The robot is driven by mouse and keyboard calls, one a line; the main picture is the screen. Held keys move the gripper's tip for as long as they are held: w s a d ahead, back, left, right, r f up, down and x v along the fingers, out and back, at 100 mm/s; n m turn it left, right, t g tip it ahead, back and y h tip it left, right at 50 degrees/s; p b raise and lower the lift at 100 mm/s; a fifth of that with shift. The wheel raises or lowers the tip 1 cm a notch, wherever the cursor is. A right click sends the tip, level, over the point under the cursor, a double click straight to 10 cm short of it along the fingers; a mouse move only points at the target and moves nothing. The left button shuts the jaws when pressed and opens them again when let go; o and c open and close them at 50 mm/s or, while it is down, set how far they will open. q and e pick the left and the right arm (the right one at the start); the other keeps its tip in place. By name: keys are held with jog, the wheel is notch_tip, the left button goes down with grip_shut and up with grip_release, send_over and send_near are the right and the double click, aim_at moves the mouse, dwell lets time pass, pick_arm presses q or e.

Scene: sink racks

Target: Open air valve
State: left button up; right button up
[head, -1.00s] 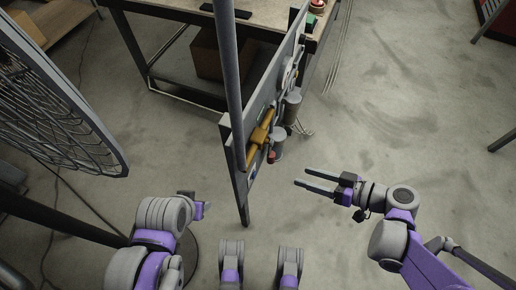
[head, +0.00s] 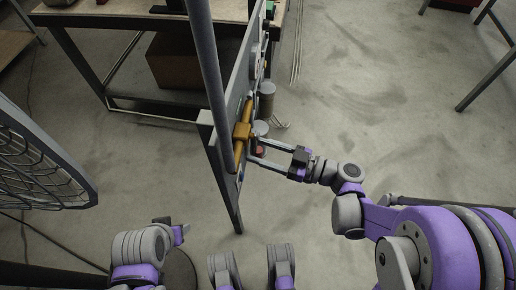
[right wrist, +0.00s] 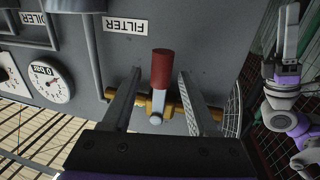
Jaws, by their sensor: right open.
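The air valve has a red handle (right wrist: 162,68) on a short metal lever, mounted on a brass pipe (right wrist: 172,103) along the grey panel. In the head view, the red handle (head: 259,151) shows small beside the brass fitting (head: 242,131). My right gripper (head: 254,151) is open at the panel, its two fingers on either side of the handle. In the right wrist view, the handle stands between the open fingers (right wrist: 160,75), with gaps on both sides. My left gripper (head: 181,233) is at lower left, away from the panel; its jaws are unclear.
The grey panel (right wrist: 200,30) carries an upside-down FILTER label (right wrist: 125,25) and a round gauge (right wrist: 47,82). A grey cylinder (head: 266,100) sticks out near the valve. A pole (head: 205,60) rises beside the panel. A fan cage (head: 40,165) stands left. Floor at right is open.

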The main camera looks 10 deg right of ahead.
jog(key=shift+w+a, duration=0.25)
jog(key=shift+a, duration=0.2)
jog(key=shift+c, duration=0.2)
grip_shut()
dwell(0.9)
